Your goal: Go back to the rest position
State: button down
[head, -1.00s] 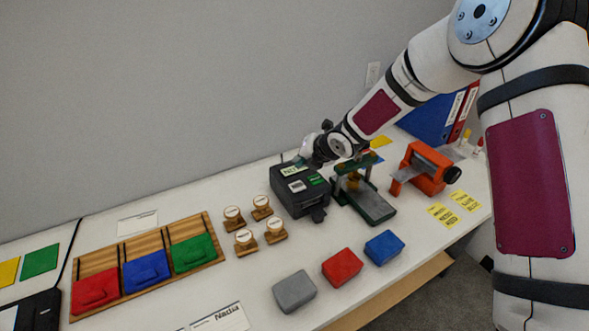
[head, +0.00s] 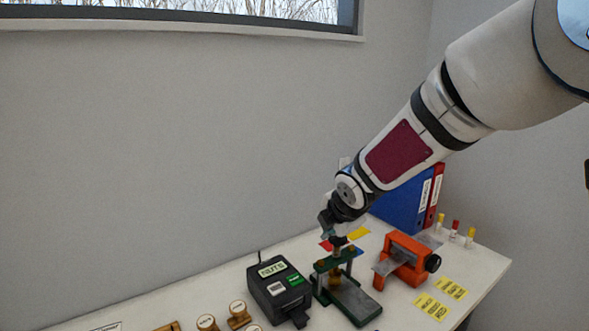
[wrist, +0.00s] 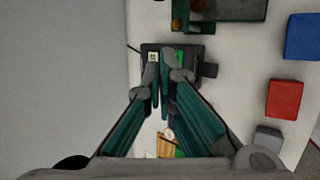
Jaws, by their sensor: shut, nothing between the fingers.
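My gripper (head: 337,240) is at the end of my raised arm in the head view, apparently above and behind the green press (head: 347,297). The head view shows its fingers small and dark. In the wrist view my gripper (wrist: 163,62) has its fingers brought together, with nothing seen between them. The fingers cover part of the black label machine (wrist: 204,55) below. In the head view that machine (head: 280,293) stands left of the press, with a "NUTS" label on its top.
An orange roller device (head: 405,262) stands right of the press, with yellow labels (head: 441,299) in front. Blue and red binders (head: 402,205) stand behind. In the wrist view, blue (wrist: 303,36), red (wrist: 284,99) and grey (wrist: 268,138) blocks lie on the table.

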jog(key=s+d+r+m+h, duration=0.2)
jog(key=s+d+r+m, duration=0.5)
jog(key=s, duration=0.2)
jog(key=s+d+r+m+g, duration=0.1)
jog(key=s+d+m, duration=0.1)
jog(key=s+m, duration=0.6)
jog(key=s+d+r+m+g, duration=0.1)
jog(key=s+d+r+m, duration=0.1)
jog(key=s+m, duration=0.7)
jog(key=s, duration=0.8)
jog(key=shift+y, duration=0.3)
